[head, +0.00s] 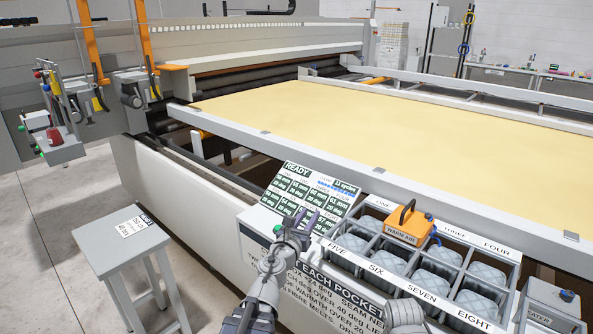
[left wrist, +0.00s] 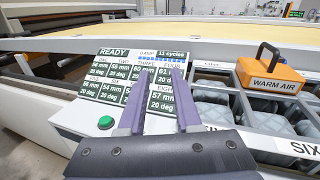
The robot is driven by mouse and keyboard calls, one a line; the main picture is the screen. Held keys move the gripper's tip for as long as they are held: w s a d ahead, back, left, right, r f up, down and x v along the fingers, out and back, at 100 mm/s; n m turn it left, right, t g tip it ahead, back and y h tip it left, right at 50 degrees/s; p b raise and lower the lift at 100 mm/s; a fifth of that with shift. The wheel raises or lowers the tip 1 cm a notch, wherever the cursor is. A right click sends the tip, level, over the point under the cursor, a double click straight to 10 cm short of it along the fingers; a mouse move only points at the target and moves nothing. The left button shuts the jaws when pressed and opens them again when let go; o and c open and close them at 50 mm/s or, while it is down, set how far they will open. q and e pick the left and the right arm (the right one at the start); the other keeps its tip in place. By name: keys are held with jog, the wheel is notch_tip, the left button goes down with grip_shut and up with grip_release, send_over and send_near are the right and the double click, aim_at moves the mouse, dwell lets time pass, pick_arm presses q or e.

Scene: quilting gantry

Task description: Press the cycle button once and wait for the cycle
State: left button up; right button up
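A green round button (left wrist: 105,122) sits on the sloped white control box, at the lower left of its panel, in the left wrist view. The display panel (head: 308,192) reads READY and 11 cycles, with rows of mm and deg values; it also shows in the left wrist view (left wrist: 118,69). My left gripper (head: 306,216) is over the panel's lower part. Its two purple fingers stand apart with nothing between them, and the button is to the left of them in the left wrist view (left wrist: 158,76). Whether the fingers touch the panel, I cannot tell. My right gripper is not in view.
An orange warm air unit (head: 404,226) sits on a numbered tray (head: 345,262) holding grey quilted pads, right of the panel. A grey stool (head: 108,243) stands at left. The gantry bed with yellow fabric (head: 330,130) lies behind. A small button station (head: 55,150) hangs far left.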

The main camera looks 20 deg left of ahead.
pick_arm(q)
grip_shut()
dwell(1.4)
